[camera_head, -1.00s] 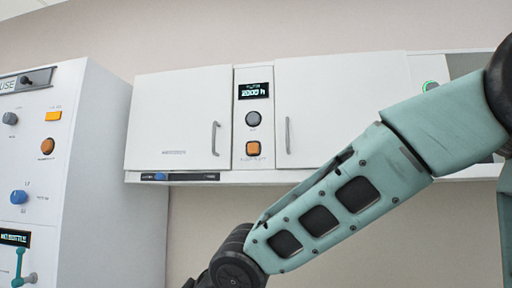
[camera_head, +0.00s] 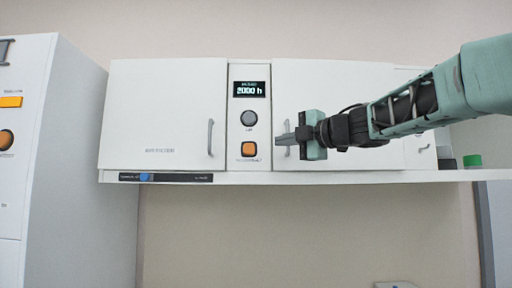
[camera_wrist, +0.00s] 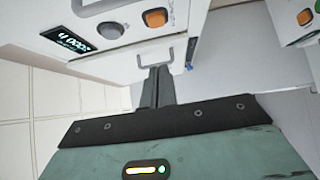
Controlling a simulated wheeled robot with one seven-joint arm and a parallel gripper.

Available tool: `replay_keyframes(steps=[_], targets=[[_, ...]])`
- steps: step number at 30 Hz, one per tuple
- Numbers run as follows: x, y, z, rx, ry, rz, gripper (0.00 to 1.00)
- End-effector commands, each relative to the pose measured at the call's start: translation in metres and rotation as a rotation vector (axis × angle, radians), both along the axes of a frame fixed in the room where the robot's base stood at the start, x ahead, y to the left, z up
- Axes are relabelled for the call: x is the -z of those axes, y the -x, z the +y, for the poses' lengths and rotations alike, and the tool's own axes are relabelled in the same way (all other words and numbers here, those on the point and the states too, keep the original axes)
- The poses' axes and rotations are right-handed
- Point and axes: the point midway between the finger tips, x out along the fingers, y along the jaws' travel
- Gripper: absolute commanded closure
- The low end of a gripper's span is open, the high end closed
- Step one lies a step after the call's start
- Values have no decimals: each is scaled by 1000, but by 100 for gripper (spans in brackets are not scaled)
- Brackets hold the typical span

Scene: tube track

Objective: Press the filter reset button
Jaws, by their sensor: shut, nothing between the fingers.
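The orange square button (camera_head: 249,149) is on the narrow middle panel (camera_head: 236,117) of the white wall cabinet. Small lettering beneath it is too blurred to read. A round grey knob (camera_head: 250,118) and a display (camera_head: 250,89) reading "2000 h" are above it. The orange button also shows in the wrist view (camera_wrist: 155,18), beyond my fingertips and close to the knob (camera_wrist: 110,31). My gripper (camera_head: 279,140) is shut and empty, just right of the orange button in the picture, in front of the right door's edge. It does not appear to touch the button. The fingers also show in the wrist view (camera_wrist: 158,72).
A ledge (camera_head: 300,177) runs below the doors. A white cabinet (camera_head: 60,170) with orange buttons stands at left. A green-capped item (camera_head: 472,161) is at right.

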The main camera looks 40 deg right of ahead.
Motion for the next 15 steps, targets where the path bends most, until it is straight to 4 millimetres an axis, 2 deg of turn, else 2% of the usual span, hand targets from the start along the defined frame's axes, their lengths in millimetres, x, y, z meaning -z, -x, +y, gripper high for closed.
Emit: replay_keyframes(steps=[9, 15], targets=[[0, -3, 1, -1, -3, 1, 100], [-1, -28, 6, -3, -5, 3, 100]])
